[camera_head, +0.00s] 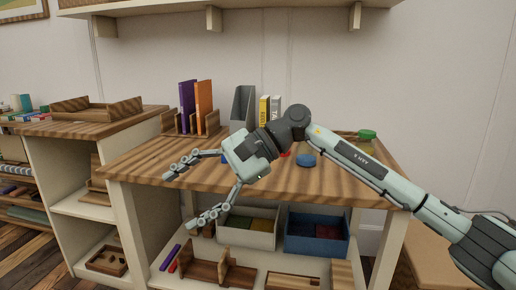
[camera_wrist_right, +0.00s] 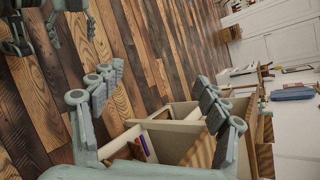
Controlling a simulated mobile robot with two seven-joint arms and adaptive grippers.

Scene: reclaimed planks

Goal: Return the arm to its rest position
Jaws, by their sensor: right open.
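My right arm (camera_head: 365,165) comes in from the right in the head view and reaches across the wooden table top. My right gripper (camera_head: 188,196) is at its end, over the front left edge of the table, with its fingers spread wide and nothing between them. In the right wrist view the fingers of my right gripper (camera_wrist_right: 155,108) stand apart and empty, with plank floor (camera_wrist_right: 100,65) and shelving beyond. My left gripper does not show clearly in the head view.
The table top (camera_head: 140,165) bears a wooden rack with a purple book (camera_head: 187,106) and an orange book (camera_head: 204,105), a grey file holder (camera_head: 242,106) and a blue disc (camera_head: 306,160). Below stand a grey bin (camera_head: 249,238) and a blue bin (camera_head: 316,246). A side cabinet (camera_head: 75,126) stands left.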

